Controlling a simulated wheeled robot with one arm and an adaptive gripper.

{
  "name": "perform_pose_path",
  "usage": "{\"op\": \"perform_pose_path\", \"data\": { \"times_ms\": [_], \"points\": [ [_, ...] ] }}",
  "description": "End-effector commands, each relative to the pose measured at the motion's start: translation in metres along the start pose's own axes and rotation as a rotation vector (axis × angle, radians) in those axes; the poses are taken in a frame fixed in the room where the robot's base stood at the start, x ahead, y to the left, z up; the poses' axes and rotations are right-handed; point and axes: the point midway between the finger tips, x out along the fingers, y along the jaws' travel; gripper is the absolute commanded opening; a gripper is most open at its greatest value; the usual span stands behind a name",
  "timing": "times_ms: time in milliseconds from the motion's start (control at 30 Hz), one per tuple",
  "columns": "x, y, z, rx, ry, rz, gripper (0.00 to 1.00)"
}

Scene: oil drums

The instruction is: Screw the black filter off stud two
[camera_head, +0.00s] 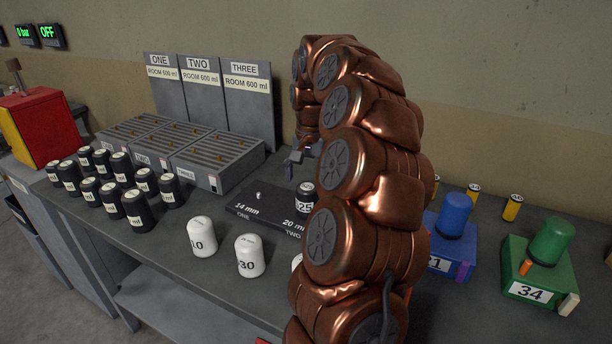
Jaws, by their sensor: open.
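A black filter (305,198) with a white label reading "25" stands upright on the dark stud plate (252,222), on the side marked "20 m…" and "TWO". My arm hides part of its right side. The plate's other side, marked "14 mm" and "ONE", shows a small bare light stud (259,196). My gripper (296,168) is above and slightly left of the filter, apart from it in the picture. It is open, and my coppery arm covers much of it.
White filters (202,237) stand at the bench's front, one partly hidden. Several black canisters (112,200) stand at left. Grey racks (180,150) marked ONE, TWO and THREE sit behind. Blue (452,218) and green (549,244) drums stand at right with small yellow canisters.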

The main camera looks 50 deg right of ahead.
Motion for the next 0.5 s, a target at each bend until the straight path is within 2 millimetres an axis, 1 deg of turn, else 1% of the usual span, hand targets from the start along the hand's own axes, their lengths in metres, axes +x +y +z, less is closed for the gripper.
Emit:
{"op": "perform_pose_path", "data": {
  "times_ms": [500],
  "points": [
    [0.059, 0.0, 0.001, -0.003, -0.001, 0.001, 0.91]
  ]
}}
